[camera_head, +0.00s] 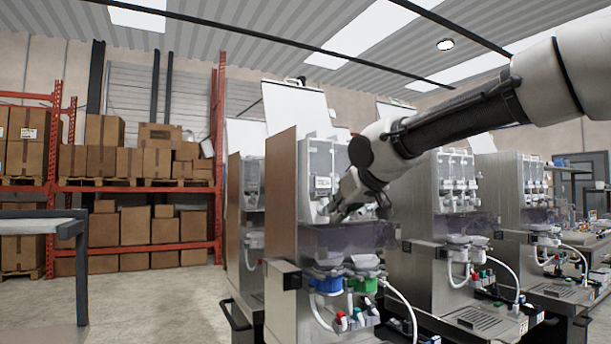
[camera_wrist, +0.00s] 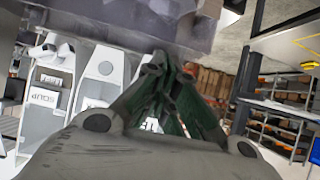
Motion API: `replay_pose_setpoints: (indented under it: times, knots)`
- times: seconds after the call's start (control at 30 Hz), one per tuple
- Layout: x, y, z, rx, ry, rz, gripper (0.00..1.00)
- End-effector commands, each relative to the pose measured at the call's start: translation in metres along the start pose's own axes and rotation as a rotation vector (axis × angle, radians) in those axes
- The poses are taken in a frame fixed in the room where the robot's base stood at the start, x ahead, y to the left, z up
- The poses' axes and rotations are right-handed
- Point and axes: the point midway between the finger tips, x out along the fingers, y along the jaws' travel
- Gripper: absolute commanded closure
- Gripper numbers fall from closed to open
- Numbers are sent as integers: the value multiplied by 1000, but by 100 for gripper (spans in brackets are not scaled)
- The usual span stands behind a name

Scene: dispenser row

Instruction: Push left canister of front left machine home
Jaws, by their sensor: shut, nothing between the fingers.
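The front left machine (camera_head: 285,190) is a steel dispenser with clear-walled canisters in its upper bay. Its left canister (camera_head: 321,183) is pale with a white label and stands upright in the bay. My gripper (camera_head: 336,214) is shut and empty, low in front of the canisters and just right of the left one. It hides part of the canister beside it. In the wrist view the closed fingers (camera_wrist: 157,62) point toward the machine's dark panel. White labelled canisters (camera_wrist: 102,68) show to their left, tilted in the picture. I cannot tell whether the fingertips touch anything.
A smoky clear panel (camera_head: 345,237) lies below the canisters, with blue and green parts and hoses under it. More dispensers (camera_head: 458,200) stand to the right. Racks of cardboard boxes (camera_head: 130,160) are at the back left. Open floor lies left of the machine.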

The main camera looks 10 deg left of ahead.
Motion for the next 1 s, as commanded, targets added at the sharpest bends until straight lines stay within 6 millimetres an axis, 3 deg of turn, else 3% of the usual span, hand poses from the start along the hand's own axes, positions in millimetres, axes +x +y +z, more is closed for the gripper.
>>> replay_pose_setpoints:
  times: [1.0]
  knots:
    - [20,0,-12,0,0,0,100]
